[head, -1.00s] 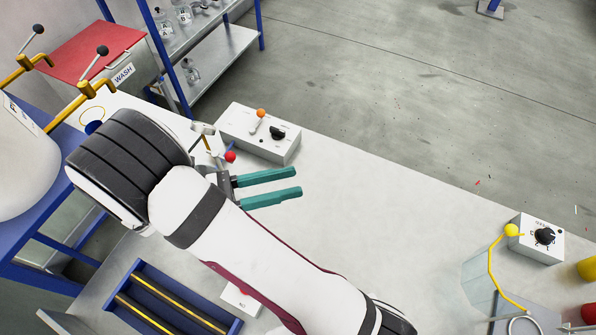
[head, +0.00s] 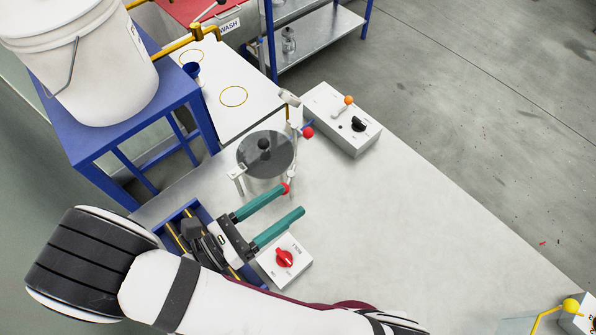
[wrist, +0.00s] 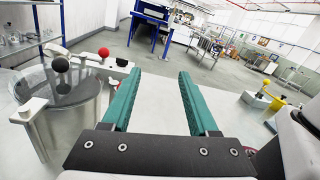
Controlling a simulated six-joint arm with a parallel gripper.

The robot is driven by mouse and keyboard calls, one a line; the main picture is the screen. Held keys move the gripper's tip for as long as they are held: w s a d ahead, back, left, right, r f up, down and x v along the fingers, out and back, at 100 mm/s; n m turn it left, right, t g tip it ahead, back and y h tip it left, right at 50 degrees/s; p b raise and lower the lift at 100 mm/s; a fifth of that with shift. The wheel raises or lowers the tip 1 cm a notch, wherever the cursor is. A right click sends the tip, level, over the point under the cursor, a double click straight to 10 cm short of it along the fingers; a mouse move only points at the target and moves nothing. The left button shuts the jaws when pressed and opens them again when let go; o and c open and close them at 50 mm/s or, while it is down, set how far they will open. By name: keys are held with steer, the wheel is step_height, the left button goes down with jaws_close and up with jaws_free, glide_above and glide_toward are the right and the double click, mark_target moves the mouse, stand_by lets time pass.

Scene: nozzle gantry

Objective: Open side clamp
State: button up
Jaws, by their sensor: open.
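A round vessel with a dark see-through lid (head: 256,160) and a black ball knob (head: 264,144) stands on the bench; the lid also shows in the wrist view (wrist: 75,88). A white bracket (head: 236,174) is at its left side. A red ball (head: 287,187) is at its near right side, close to a fingertip in the head view; I cannot tell whether they touch. Another red ball (head: 307,132) is on a post at the far right. Which part is the side clamp is unclear. My gripper (head: 292,201) is open and empty, its teal fingers (wrist: 159,74) apart.
A box with a red dial (head: 285,259) is close beside my gripper. A control box with an orange-tipped lever (head: 348,100) stands behind the vessel. A blue stand (head: 150,127) carries a white bucket (head: 95,65) at left. The bench's right side is largely clear.

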mark_target(287, 184)
steer(key=s+a+f+n+t+y, duration=0.4)
steer(key=s+a+n+y, duration=0.1)
steer(key=s+a+y, duration=0.1)
steer(key=x, duration=1.6)
steer(key=shift+d+r, duration=0.1)
steer(key=shift+r, duration=0.2)
steer(key=shift+t, duration=0.3)
jaws_close()
